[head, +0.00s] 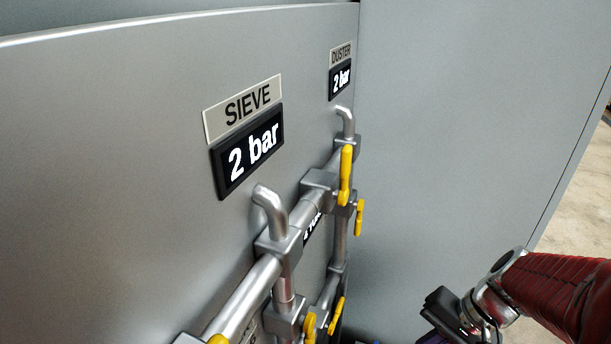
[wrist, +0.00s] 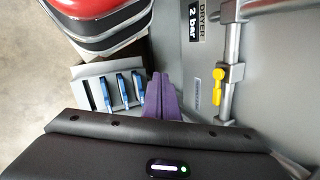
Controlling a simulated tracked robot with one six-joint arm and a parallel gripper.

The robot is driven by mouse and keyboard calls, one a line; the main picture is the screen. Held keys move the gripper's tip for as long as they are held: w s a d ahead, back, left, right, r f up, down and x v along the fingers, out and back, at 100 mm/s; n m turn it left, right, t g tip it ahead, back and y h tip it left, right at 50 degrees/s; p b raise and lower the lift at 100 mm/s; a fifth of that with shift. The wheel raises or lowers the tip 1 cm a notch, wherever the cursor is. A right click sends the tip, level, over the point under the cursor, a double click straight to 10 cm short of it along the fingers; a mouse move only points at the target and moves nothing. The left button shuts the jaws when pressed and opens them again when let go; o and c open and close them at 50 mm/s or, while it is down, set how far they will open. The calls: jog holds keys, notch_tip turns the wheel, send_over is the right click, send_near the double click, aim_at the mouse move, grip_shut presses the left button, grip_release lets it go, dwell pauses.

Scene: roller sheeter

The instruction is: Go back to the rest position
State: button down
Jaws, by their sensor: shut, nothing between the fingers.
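My gripper (wrist: 159,78) shows in the wrist view as two purple fingers, closed together with nothing between them. It is apart from the pipe and its yellow valve handle (wrist: 218,86), which are to its right in that view. In the head view, my arm, with its red sleeve, comes in at the lower right, in front of the plain grey wall. Only a sliver of purple shows there at the bottom edge, and the fingertips are out of sight.
A grey panel (head: 110,130) carries displays "SIEVE 2 bar" (head: 248,150) and "DUSTER 2 bar" (head: 340,79), with pipes and yellow valve handles (head: 346,175).

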jog(key=a+r+n+t+h, duration=0.2)
jog(key=r+n, duration=0.1)
jog(key=r, duration=0.3)
jog(key=s+a+r+n+t+h, duration=0.1)
jog(key=a+r+n+t+h, duration=0.1)
jog(key=r, duration=0.4)
jog(key=shift+a+r+n+t+h, duration=0.2)
jog(key=shift+a+n+t+h, duration=0.2)
jog(key=shift+a+n, duration=0.45)
jog(key=shift+s+d, duration=0.15)
jog(key=shift+s, duration=0.05)
dwell(0.9)
